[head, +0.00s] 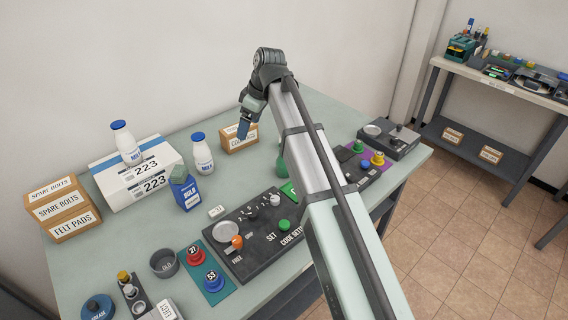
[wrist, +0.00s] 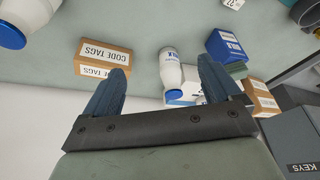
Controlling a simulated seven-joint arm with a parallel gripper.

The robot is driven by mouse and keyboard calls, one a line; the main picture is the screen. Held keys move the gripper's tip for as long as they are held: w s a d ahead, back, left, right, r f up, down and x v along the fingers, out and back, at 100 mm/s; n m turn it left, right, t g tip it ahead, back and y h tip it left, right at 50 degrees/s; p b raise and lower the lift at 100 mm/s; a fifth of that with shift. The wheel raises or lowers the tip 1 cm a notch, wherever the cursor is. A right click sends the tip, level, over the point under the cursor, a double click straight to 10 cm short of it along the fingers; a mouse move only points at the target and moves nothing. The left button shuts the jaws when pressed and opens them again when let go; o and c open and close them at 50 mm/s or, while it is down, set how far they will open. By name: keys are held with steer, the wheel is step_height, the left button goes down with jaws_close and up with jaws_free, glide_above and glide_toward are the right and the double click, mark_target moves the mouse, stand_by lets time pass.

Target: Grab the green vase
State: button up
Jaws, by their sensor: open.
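A rounded green object (head: 282,163), which looks like the green vase, stands on the table in the head view. My arm hides most of it, so its full shape cannot be told. I do not make it out in the wrist view. My gripper (head: 243,127) is open and empty, above the back of the table by the code tags box, up and left of the green object. In the wrist view its two blue fingers (wrist: 163,68) are spread apart, with a milk bottle (wrist: 171,75) showing beyond the gap.
The code tags box (head: 240,138) is close to my gripper. Milk bottles (head: 202,153), a blue bulb box (head: 185,190) and a white 223 carton (head: 140,175) stand to the left. A dark control panel (head: 262,232) lies in front.

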steer(key=w+d+h, duration=0.1)
steer(key=d, duration=0.2)
steer(key=w+d+f+m+h, duration=0.1)
steer(key=w+d, duration=0.1)
steer(key=d, duration=0.1)
steer(key=w+d+f+h, duration=0.1)
steer(key=d, duration=0.2)
steer(key=shift+w+d+m, duration=0.3)
steer(key=shift+w, duration=0.05)
steer(key=shift+s+d+g+h, duration=0.2)
steer(key=shift+d+g+h, duration=0.1)
steer(key=shift+d+h, duration=0.1)
steer(key=shift+s+f, duration=0.15)
steer(key=shift+f, duration=0.2)
steer(key=f, duration=1.3)
steer(key=shift+s+a+f, duration=0.1)
steer(key=shift+a, duration=0.1)
steer(key=c, duration=1.3)
